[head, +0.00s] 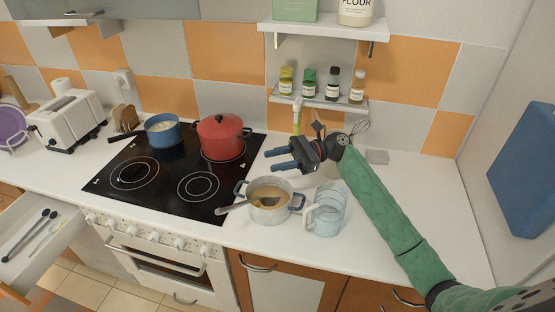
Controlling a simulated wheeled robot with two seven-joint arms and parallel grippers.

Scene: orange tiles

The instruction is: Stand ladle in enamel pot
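A pale pot with blue handles (256,214) stands on the white counter just right of the hob and holds a brownish liquid. A grey ladle (232,206) lies tilted across its left rim, one end out to the left and the other in the pot. My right gripper (275,160) is above and behind the pot, with its blue fingers apart and nothing between them. It is clear of the ladle. My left gripper is out of view.
A clear pitcher (327,215) stands close right of the pot. A red pot (220,138) and a blue saucepan (163,132) are on the hob (150,180). Utensils stand behind my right gripper. An open drawer (58,238) holds utensils. Small bottles stand on a low shelf (320,101).

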